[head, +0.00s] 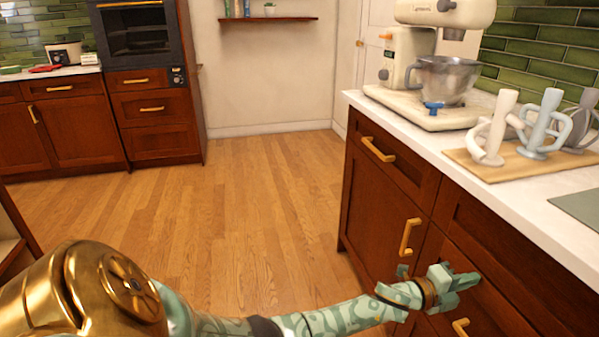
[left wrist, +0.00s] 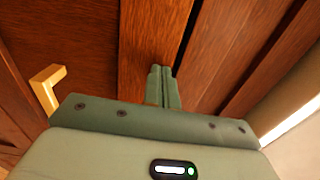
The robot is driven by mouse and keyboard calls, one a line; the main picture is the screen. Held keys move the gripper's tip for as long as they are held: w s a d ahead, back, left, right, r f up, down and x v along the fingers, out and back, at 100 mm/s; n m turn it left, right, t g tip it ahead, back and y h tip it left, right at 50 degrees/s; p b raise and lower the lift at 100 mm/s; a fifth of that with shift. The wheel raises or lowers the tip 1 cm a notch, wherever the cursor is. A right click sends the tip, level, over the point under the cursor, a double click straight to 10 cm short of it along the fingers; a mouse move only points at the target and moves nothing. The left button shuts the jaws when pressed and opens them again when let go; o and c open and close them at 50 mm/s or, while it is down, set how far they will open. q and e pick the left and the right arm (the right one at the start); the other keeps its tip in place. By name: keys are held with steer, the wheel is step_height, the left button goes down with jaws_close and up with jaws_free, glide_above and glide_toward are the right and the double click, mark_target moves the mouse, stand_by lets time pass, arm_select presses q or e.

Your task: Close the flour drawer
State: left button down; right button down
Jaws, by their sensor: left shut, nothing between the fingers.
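My left gripper (head: 462,281) is at the dark wood cabinet fronts under the right counter. Its fingers are shut and empty, close to the wood; I cannot tell if they touch. In the left wrist view the fingertips (left wrist: 165,82) point at a wood panel beside a dark seam. A drawer front (head: 480,282) lies behind the gripper, with a brass handle (head: 461,327) below. Another drawer (head: 397,165) with a brass handle (head: 378,150) is farther along. No label marks the flour drawer, and no front clearly stands out. My right gripper is not in view.
A cabinet door has a vertical brass handle (head: 408,237) just left of the gripper. The white countertop (head: 520,205) above holds a stand mixer (head: 440,75) and mugs on a wooden board (head: 470,162). The wood floor (head: 250,200) to the left is clear.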

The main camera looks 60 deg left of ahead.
arm_select(q)
steer(key=shift+w+r, duration=0.15)
steer(key=shift+r, duration=0.2)
